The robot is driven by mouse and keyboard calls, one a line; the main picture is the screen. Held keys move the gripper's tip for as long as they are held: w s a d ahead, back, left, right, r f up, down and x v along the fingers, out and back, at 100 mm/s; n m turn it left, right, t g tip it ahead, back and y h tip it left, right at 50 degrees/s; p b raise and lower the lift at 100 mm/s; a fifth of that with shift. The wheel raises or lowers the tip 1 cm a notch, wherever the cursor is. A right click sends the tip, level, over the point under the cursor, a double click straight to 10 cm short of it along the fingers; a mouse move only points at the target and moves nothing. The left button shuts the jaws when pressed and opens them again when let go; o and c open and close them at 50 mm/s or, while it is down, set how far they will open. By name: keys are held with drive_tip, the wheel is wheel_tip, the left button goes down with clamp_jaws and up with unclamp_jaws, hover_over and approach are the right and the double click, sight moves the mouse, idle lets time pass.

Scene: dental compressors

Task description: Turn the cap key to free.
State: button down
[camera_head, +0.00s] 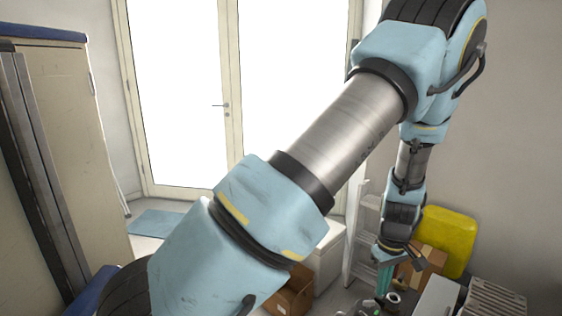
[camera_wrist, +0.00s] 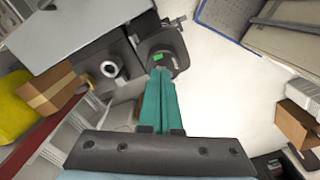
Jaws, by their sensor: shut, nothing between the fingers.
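My gripper (camera_wrist: 161,76) is shut and empty, its two teal fingers side by side. In the wrist view the fingertips overlap the near edge of a dark rounded fixture (camera_wrist: 178,48) with a small bright green patch (camera_wrist: 157,57) on it. I cannot tell whether they touch it. A small metal piece sticks out at the fixture's far side. I cannot make out the cap key for certain. In the head view my gripper (camera_head: 384,284) points down at the lower right, over dark equipment (camera_head: 372,306) cut off by the picture's bottom edge.
A white ring-shaped part (camera_wrist: 109,69) lies left of the fixture. A cardboard box (camera_wrist: 50,90) and a yellow container (camera_wrist: 14,108) are farther left. In the head view a ladder (camera_head: 364,240) stands behind my gripper. Pale bare floor shows right of the fixture in the wrist view.

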sight(369, 303)
drive_tip(key=shift+f+b, duration=0.1)
drive_tip(key=shift+b, duration=0.25)
drive_tip(key=f+n+b, duration=0.2)
drive_tip(key=b, duration=0.2)
drive_tip(key=f+n+b, duration=0.2)
drive_tip(key=b, duration=0.2)
drive_tip(key=f+n+b, duration=0.2)
drive_tip(key=b, duration=0.1)
drive_tip(key=shift+s+a+b, duration=0.2)
drive_tip(key=shift+s+b, duration=0.2)
drive_tip(key=shift+r, duration=0.1)
drive_tip(key=shift+w+a, duration=0.25)
drive_tip(key=shift+w, duration=0.35)
idle(0.9)
drive_tip(key=shift+w+d+r+p, duration=0.1)
drive_tip(key=shift+w+d+p, duration=0.25)
drive_tip(key=shift+p, duration=1.35)
drive_tip(key=shift+w+d+p, duration=0.2)
drive_tip(key=shift+p, duration=0.35)
drive_tip(key=shift+s+d, duration=0.1)
drive_tip(key=shift+d, duration=0.05)
